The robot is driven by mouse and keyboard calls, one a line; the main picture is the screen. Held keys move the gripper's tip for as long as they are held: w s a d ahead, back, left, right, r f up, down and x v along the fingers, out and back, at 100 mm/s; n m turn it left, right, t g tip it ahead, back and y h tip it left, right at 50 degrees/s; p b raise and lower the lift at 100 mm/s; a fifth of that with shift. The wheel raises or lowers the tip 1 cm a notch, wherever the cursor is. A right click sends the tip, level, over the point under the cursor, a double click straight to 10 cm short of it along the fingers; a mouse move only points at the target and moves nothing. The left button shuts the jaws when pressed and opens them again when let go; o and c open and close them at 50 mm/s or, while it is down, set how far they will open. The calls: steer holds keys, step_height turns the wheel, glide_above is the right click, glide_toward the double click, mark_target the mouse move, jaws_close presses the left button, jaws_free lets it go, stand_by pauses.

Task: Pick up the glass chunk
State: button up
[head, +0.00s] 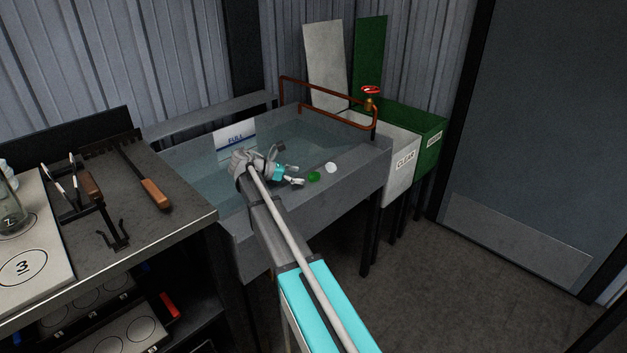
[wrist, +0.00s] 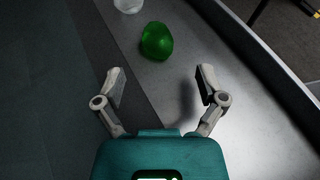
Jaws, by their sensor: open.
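A green glass chunk (head: 314,176) lies on the grey ledge of the water trough. It is a rounded green lump in the wrist view (wrist: 157,41). A clear or white chunk (head: 331,167) lies just beyond it and shows partly at the top edge of the wrist view (wrist: 128,4). My gripper (head: 297,177) is over the trough, close to the green chunk on its left side. In the wrist view my gripper (wrist: 161,84) is open and empty, with the green chunk ahead of the fingertips and apart from them.
The trough (head: 247,246) holds water and a sign marked FULL (head: 235,138). A red-handled tap (head: 371,91) and copper pipe stand behind. A pale bin marked CLEAR (head: 399,170) and a green bin (head: 434,140) stand right. A tool bench (head: 180,222) is left.

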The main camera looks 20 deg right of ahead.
mark_target(312, 173)
stand_by(0.3)
steer(key=shift+r+b+x, duration=0.15)
steer(key=shift+b+x, duration=0.2)
steer(key=shift+x, duration=0.95)
steer(key=shift+r+b+x, duration=0.2)
steer(key=shift+b+x, duration=0.1)
steer(key=shift+x, duration=1)
steer(key=shift+w+d, duration=0.15)
jaws_close()
steer(key=shift+r, duration=0.15)
step_height(312, 173, up, 3)
steer(key=p, duration=0.3)
steer(key=s+d+r+p, duration=0.1)
steer(key=s+r+p, duration=0.8)
steer(key=s, duration=0.5)
steer(key=shift+r+p, duration=0.4)
steer(key=shift+p, duration=0.1)
